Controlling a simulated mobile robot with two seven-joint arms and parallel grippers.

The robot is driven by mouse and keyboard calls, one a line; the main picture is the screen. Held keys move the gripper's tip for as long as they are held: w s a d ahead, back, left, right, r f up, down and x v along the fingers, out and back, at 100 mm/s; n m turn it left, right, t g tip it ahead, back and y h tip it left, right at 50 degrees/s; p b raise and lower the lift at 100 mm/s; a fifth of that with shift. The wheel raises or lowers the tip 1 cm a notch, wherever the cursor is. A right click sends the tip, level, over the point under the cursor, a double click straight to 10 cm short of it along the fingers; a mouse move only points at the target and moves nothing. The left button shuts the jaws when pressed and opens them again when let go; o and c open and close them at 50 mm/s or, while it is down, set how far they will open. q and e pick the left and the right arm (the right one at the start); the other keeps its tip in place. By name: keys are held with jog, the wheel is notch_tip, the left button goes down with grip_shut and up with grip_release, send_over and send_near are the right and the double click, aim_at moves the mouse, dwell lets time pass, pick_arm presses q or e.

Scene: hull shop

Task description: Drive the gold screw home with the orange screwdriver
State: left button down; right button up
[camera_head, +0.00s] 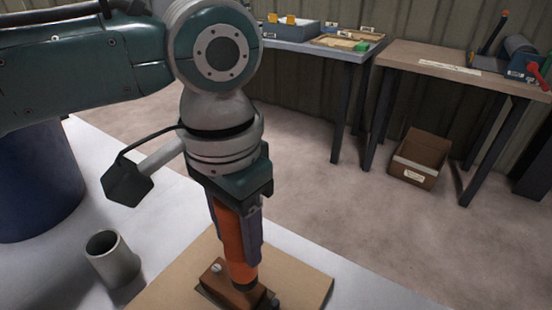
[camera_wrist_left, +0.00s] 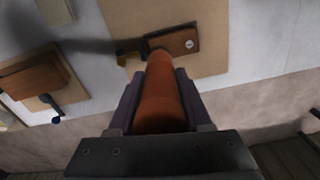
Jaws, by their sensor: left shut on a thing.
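My left gripper (camera_head: 238,235) points down and is shut on the orange screwdriver (camera_head: 232,243), which stands about upright between the fingers. The screwdriver also fills the middle of the left wrist view (camera_wrist_left: 161,95). Its lower end is over a brown wooden block (camera_head: 217,281) that lies on a tan board (camera_head: 180,282). A silvery screw head (camera_head: 216,268) shows on the left part of the block. The block also shows in the left wrist view (camera_wrist_left: 181,41). My right gripper is in neither view.
A grey cup (camera_head: 113,262) stands on the white table (camera_head: 60,285) left of the board. A dark blue cylinder (camera_head: 38,185) stands behind it. Workbenches (camera_head: 440,70) and a cardboard box (camera_head: 419,158) are beyond the open floor.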

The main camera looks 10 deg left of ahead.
pick_arm(q)
jog(key=shift+f+p, duration=0.75)
jog(key=shift+p, duration=0.15)
dwell(2.9)
notch_tip(320, 180, up, 7)
jog(key=p, duration=0.8)
jog(key=shift+r, duration=0.1)
jog(key=shift+s, duration=0.1)
